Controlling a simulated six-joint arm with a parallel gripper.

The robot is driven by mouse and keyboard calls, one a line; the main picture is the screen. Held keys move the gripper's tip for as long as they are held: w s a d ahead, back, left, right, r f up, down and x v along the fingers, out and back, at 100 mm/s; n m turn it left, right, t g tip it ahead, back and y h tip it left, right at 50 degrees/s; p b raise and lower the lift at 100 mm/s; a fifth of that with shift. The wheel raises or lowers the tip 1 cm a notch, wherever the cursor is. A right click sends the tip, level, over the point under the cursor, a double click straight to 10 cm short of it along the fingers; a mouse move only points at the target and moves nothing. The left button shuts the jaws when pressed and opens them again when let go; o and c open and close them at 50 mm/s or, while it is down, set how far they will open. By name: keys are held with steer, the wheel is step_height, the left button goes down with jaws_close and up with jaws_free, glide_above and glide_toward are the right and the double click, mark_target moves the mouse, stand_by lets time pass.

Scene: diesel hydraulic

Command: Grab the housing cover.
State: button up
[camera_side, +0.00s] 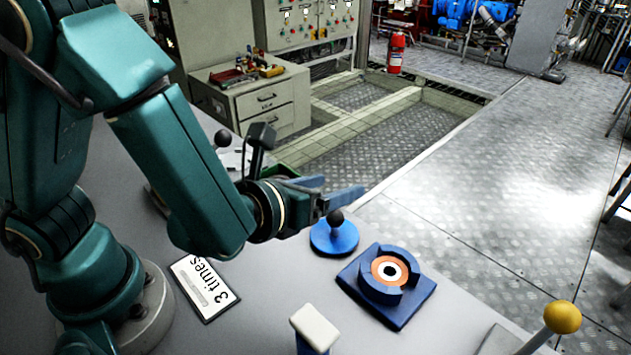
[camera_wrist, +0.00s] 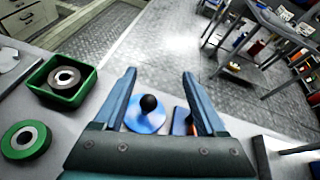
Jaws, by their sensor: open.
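The housing cover appears to be the round blue disc (camera_side: 345,243) with a black ball knob on top, lying on the grey bench. In the wrist view the cover (camera_wrist: 143,121) shows between the fingers, nearer the left one. My gripper (camera_side: 338,187) is open and empty, its blue fingers above the cover and apart from it. In the wrist view my gripper (camera_wrist: 158,73) has its fingers spread wide. A blue square housing (camera_side: 413,302) with an orange ring and dark centre stands to the right of the cover; the right finger partly hides it in the wrist view.
A green tray (camera_wrist: 93,90) holding a metal ring and a green ring (camera_wrist: 25,139) lie left of the cover. A white-topped blue block (camera_side: 314,325), a yellow-knobbed lever (camera_side: 562,317) and a "3 times" sign (camera_side: 205,287) are also on the bench. The bench edge is just behind the cover.

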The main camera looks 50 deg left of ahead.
mark_target(330, 220)
step_height(330, 220, down, 7)
steer(key=shift+r, duration=0.1)
steer(key=shift+x, duration=2.6)
jaws_close()
